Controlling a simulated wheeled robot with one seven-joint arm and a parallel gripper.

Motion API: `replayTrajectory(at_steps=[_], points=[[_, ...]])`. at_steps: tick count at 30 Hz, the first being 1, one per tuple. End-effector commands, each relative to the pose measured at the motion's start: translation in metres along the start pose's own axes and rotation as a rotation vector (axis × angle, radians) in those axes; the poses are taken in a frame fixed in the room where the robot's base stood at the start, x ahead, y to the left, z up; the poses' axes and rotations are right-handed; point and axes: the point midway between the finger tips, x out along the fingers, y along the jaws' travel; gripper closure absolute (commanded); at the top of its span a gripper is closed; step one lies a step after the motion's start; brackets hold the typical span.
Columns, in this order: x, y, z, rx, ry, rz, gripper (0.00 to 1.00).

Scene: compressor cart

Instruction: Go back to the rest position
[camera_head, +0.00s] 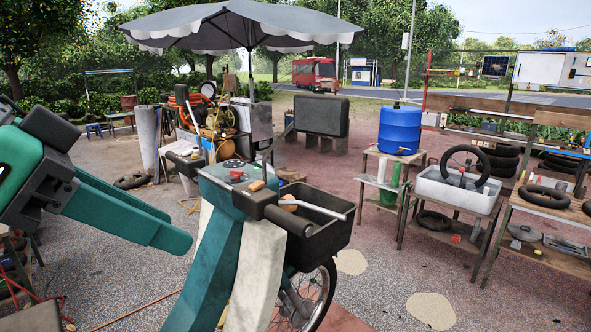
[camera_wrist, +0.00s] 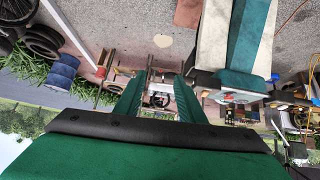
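My gripper (camera_head: 178,235) reaches in from the left edge of the head view, with its teal fingers pointing right and slightly down. In the wrist view my gripper (camera_wrist: 155,88) shows two teal fingers standing apart with nothing between them. It is open and empty, in the air to the left of a teal and cream cycle (camera_head: 220,240). The cycle has a dark front basket (camera_head: 325,225) and shows a spoked wheel. In the wrist view, the cycle (camera_wrist: 240,45) lies to the right of the fingers. Its lower left part is out of view.
A table with a blue barrel (camera_head: 399,130) and a table with a white basin (camera_head: 457,188) holding a tyre stand at right. A cluttered work area under a grey umbrella (camera_head: 225,25) is behind. Open paving (camera_head: 110,270) lies between my arm and the cycle.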

Motion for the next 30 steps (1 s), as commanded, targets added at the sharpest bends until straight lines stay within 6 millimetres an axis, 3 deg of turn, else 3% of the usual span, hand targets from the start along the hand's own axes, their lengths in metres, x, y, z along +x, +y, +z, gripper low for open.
replayTrajectory(at_steps=[11,22,30], points=[[0.051,-0.043,-0.013,-0.068,0.284,0.068,0.64],[0.131,-0.100,-0.020,-0.232,0.651,0.119,0.64],[0.197,-0.132,-0.007,-0.390,0.862,0.113,0.64]])
